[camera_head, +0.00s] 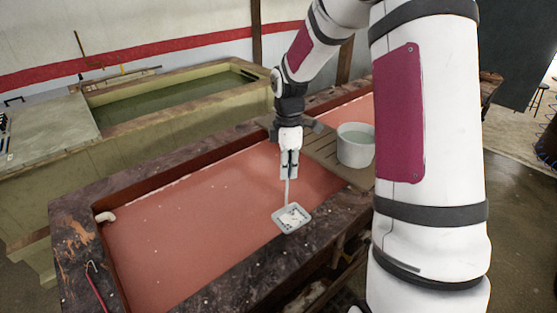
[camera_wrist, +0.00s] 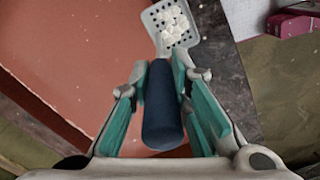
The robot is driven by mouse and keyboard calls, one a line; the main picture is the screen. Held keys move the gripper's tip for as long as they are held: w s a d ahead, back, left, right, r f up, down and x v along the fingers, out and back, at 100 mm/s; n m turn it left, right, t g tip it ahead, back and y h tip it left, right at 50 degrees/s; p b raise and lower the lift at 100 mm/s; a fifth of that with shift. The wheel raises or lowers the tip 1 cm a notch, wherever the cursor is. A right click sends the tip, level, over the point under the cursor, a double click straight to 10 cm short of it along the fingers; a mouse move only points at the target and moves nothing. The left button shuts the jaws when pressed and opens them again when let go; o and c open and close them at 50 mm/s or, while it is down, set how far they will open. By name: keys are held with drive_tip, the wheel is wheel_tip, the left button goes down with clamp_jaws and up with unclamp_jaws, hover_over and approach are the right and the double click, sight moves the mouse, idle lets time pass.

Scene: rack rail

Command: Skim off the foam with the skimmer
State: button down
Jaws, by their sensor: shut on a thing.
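My gripper (camera_head: 290,165) is shut on the skimmer's dark blue handle (camera_wrist: 161,110), which shows between the fingers in the wrist view. The skimmer (camera_head: 291,218) has a pale grey, square, perforated head at the front edge of the vat, and its shaft runs up to my gripper. Small white foam clumps (camera_wrist: 173,24) lie on the head. The vat holds flat reddish-pink liquid (camera_head: 200,235), with a few tiny white specks on it. I cannot tell whether the head touches the rim below it.
A white round tub (camera_head: 355,145) stands on a slatted wooden board (camera_head: 325,152) across the vat, right of my gripper. A dark red hooked tool (camera_head: 96,288) lies on the left rim. A second vat (camera_head: 165,97) with greenish liquid stands behind.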

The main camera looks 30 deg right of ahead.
drive_tip(key=s+d, duration=0.2)
drive_tip(key=s, duration=0.7)
drive_tip(key=s+d, duration=0.1)
drive_tip(key=s, duration=0.8)
drive_tip(key=shift+s+d, duration=0.15)
drive_tip(key=shift+d, duration=0.2)
